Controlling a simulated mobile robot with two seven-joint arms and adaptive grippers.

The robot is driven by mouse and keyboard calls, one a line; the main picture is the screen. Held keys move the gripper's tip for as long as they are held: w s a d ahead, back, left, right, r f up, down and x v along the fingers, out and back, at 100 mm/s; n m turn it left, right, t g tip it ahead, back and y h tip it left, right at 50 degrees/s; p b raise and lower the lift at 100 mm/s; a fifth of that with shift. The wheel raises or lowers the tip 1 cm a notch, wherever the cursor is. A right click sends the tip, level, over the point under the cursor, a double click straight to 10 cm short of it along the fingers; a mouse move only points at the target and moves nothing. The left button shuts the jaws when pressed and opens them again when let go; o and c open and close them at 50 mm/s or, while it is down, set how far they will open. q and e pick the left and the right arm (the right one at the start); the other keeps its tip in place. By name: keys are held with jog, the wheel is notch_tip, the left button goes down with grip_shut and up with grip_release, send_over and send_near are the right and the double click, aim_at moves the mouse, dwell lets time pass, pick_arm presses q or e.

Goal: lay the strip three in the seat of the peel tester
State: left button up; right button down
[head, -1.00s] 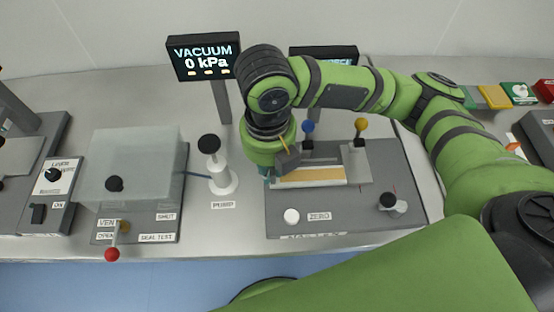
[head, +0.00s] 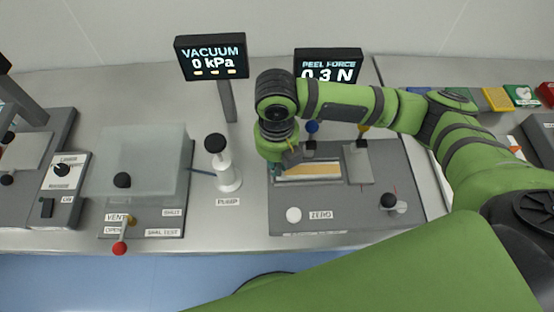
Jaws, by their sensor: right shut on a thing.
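The peel tester (head: 403,155) is a grey plate with a display reading PEEL FORCE 0.3 N (head: 328,66) behind it. A pale strip with a tan band (head: 312,171) lies along the light seat area of the tester, left of a grey block (head: 358,165). No number on it is readable. My right gripper (head: 289,160) is over the left end of the strip, pointing down and shut on it. The fingertips are small and partly hidden by my wrist, as is the strip's left end. I cannot tell whether the strip lies fully flat. My left gripper is out of view.
Blue (head: 312,127) and yellow (head: 363,128) knobs stand behind the seat. A white ZERO button (head: 294,215) and a black knob (head: 390,200) are in front. Left stand a pump (head: 226,172) and a clear-lidded vacuum chamber (head: 143,160). Coloured blocks (head: 498,99) lie far right.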

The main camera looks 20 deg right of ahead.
jog(key=c, duration=1.2)
grip_release()
jog(key=shift+f, duration=0.1)
notch_tip(320, 180, up, 12)
jog(key=shift+r+b, duration=0.2)
jog(key=shift+b, duration=0.85)
